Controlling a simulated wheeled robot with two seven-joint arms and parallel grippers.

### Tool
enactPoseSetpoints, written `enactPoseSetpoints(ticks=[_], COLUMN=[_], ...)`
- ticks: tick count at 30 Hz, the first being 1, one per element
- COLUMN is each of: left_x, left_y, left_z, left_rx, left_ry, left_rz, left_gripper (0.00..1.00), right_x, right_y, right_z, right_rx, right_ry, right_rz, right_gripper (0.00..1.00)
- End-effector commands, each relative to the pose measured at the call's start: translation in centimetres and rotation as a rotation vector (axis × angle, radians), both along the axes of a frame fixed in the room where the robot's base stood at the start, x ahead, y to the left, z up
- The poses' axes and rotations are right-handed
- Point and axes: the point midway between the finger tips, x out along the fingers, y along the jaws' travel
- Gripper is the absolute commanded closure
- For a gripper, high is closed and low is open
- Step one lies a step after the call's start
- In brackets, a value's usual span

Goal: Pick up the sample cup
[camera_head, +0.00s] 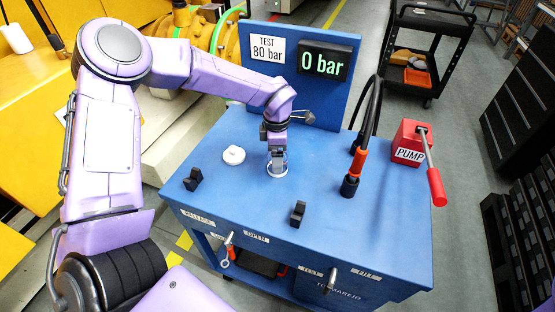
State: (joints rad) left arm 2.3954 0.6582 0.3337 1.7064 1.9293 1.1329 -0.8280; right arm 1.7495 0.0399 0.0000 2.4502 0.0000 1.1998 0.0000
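The sample cup (277,170) looks like a small clear cup with a pale ring at its base, standing on the blue bench top (325,205). My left gripper (278,158) points straight down at the cup, its fingers at the cup's upper part. The fingers hide part of the cup, and I cannot tell whether they are closed on it. A white round piece (233,155), perhaps a lid, lies to the left of the cup. My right gripper is not in view.
Black clamps (193,179) and (298,213) stand on the bench. A black hose with an orange collar (357,162) and a red pump (409,145) with a lever stand at right. A blue panel (330,95) with a display reading 0 bar rises behind.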

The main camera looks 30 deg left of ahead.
Motion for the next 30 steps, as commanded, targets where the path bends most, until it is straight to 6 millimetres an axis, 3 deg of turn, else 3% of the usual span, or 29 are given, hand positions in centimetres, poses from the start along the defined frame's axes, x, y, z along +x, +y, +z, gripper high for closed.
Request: enactPoseSetpoints(ticks=[1,6,12,13,18,30], left_x=[0.0,0.0,0.0,0.0,0.0,0.1], left_y=[-0.1,-0.1,-0.1,-0.1,-0.1,-0.1], left_z=[-0.6,-2.9,-3.0,-3.0,-3.0,-2.1], left_rx=[0.003,0.000,0.000,0.000,0.000,-0.001], left_ry=[0.006,0.002,0.000,0.000,0.000,-0.003], left_rz=[-0.001,0.003,0.003,0.003,0.003,0.004], left_gripper=[0.09,0.09,0.09,0.16,0.67,0.67], right_x=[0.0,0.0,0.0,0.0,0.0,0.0], right_y=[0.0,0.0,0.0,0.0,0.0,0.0], right_z=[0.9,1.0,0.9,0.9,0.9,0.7], right_rx=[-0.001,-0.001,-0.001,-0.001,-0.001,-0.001], right_ry=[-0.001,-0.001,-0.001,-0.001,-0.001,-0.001], right_rz=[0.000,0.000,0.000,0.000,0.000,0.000], right_gripper=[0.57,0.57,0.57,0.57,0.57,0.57])
